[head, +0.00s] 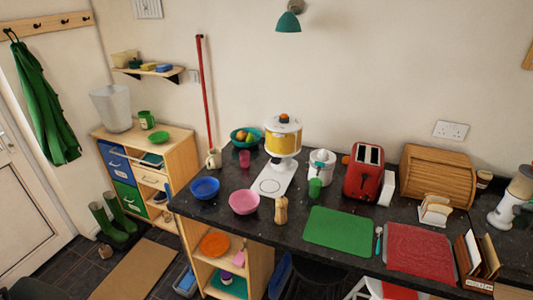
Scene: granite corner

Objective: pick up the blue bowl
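The blue bowl (205,187) sits upright on the dark granite counter, near its left end. It looks empty. A pink bowl (244,202) stands just to its right, close beside it. Neither of my grippers shows in the head view, so nothing is seen touching the blue bowl.
A cream mug (214,158) stands behind the blue bowl, and a teal fruit bowl (245,137) is further back. A wooden pepper mill (281,210) and a yellow-and-white dispenser (283,140) stand to the right.

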